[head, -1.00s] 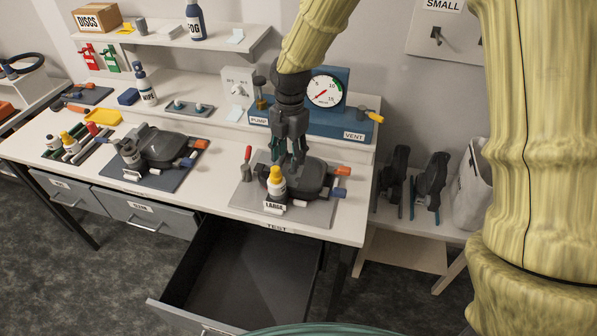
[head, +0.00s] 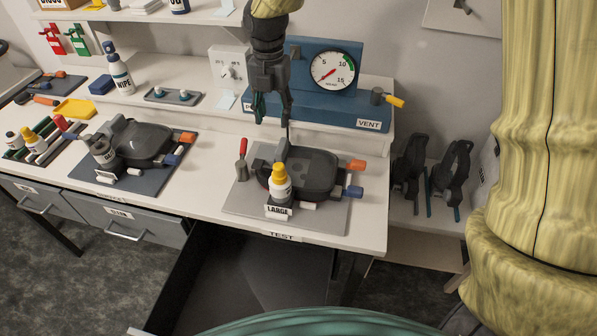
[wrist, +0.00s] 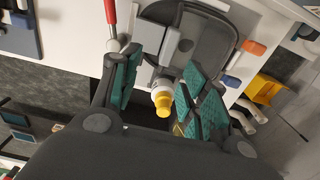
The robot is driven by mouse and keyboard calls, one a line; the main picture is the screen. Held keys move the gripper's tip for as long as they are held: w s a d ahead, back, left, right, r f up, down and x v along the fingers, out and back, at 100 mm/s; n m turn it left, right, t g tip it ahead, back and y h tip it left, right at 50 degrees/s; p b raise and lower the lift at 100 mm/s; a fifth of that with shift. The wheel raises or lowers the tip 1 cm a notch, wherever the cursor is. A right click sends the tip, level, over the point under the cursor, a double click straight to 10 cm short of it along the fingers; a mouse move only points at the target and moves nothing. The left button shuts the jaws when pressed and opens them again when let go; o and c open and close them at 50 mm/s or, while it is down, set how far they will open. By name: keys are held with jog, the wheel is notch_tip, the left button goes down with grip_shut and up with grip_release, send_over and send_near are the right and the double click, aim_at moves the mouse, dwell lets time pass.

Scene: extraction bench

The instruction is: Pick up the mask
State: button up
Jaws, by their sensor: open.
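A dark grey mask (head: 318,165) with an orange and a blue end piece at its right lies on a grey mat (head: 240,205) marked LARGE. It shows in the wrist view (wrist: 208,45) beyond my fingers. A yellow-capped white bottle (head: 280,187) stands at its front edge; it also shows between my fingers in the wrist view (wrist: 162,92). A similar dark mask (head: 150,140) lies on the left mat. My gripper (head: 273,122) is open and empty, pointing down above the back of the right mat. It shows in the wrist view (wrist: 160,65), its fingers apart.
A red-handled tool (head: 241,160) stands left of the right mask. A blue gauge unit (head: 310,105) marked VENT is behind. An open drawer (head: 255,275) juts out below the bench front. Dark strapped items (head: 410,165) stand on a low shelf at right.

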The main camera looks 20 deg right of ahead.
jog(key=p, duration=0.1)
send_over(281, 147)
jog(key=f, duration=0.5)
jog(key=shift+w+a, duration=0.25)
jog(key=shift+w, duration=0.1)
jog(key=shift+s+f+p, duration=0.2)
jog(key=shift+s+p, duration=0.1)
jog(key=shift+p, duration=0.2)
jog(key=shift+d+f+p, duration=0.15)
jog(key=shift+f+p, duration=0.4)
jog(key=shift+f, duration=0.65)
jog(key=shift+d+f+p, duration=0.1)
jog(key=shift+f+p, duration=0.4)
jog(key=shift+f, duration=0.7)
grip_shut()
